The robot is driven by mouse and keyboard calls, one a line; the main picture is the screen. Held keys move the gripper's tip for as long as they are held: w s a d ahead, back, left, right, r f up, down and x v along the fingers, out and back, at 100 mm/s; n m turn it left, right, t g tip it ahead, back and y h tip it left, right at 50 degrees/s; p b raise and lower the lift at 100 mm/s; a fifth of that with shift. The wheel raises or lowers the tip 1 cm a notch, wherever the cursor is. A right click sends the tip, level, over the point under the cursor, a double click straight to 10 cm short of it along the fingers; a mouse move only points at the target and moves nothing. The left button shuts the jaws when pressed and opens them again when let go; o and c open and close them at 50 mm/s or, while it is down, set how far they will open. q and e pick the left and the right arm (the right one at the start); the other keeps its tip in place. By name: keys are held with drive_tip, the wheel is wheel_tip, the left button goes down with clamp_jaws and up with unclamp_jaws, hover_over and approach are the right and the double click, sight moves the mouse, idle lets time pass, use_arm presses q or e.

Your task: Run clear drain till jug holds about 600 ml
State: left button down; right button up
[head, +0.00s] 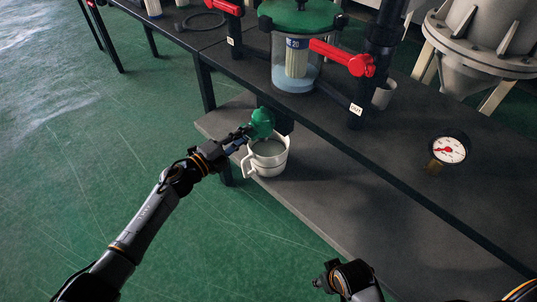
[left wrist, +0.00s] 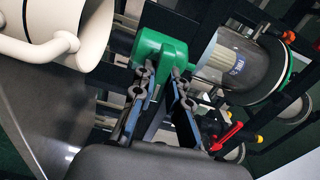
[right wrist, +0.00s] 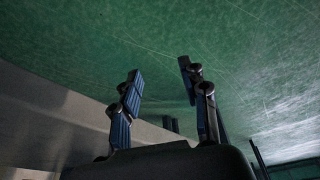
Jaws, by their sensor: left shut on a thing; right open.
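A white jug (head: 267,160) with a side handle stands on the lower shelf and holds some greyish liquid. A green drain knob (head: 262,123) is just above the jug's rim. My left gripper (head: 246,133) is shut on the green knob; in the left wrist view the fingers (left wrist: 163,85) sit on either side of the knob (left wrist: 160,52). The jug (left wrist: 75,28) also shows there at upper left. The clear filter housing (head: 297,65) with a green lid is above. My right gripper (right wrist: 160,90) is open and empty. The liquid's level marks cannot be read.
Red valve handles (head: 343,57) stick out beside the housing. A small grey cup (head: 384,94) is behind the pipe. Green floor (head: 110,150) is clear at left.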

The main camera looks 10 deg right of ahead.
use_arm(q)
drive_tip(key=shift+f+m, duration=0.15)
drive_tip(key=shift+m, duration=0.15)
drive_tip(key=c, duration=1.3)
unclamp_jaws()
drive_tip(key=shift+c, duration=0.2)
use_arm(e)
drive_tip(key=shift+r, duration=0.5)
use_arm(q)
drive_tip(key=p+v, duration=0.2)
drive_tip(key=v, duration=0.5)
use_arm(e)
wheel_tip(320, 180, down, 8)
drive_tip(key=s, duration=0.2)
drive_tip(key=shift+r, duration=0.25)
drive_tip(key=shift+d, duration=0.1)
